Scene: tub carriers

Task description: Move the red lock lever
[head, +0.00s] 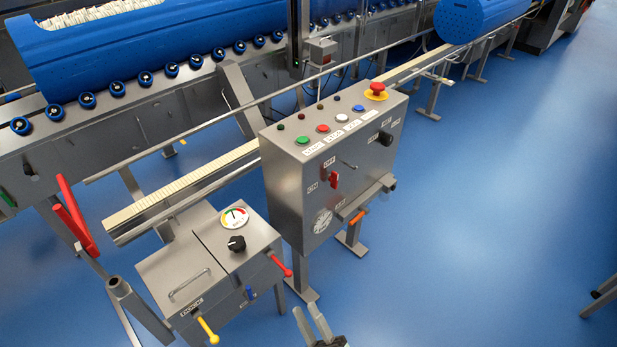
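A red-tipped lever (281,267) sticks out from the right side of the low grey box (157,277) at the lower left. No readable label tells me which is the lock lever. My gripper (307,308) shows at the bottom edge, right of the box and below the red lever. Its two fingers are slightly apart, with nothing seen between them. It is clear of every lever.
A grey control cabinet (285,190) with buttons and a red switch (333,180) stands behind and right of the box. An orange-tipped lever (358,217) projects from its lower right. Red bars (77,220) stand at the left. Blue floor (480,240) is open at the right.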

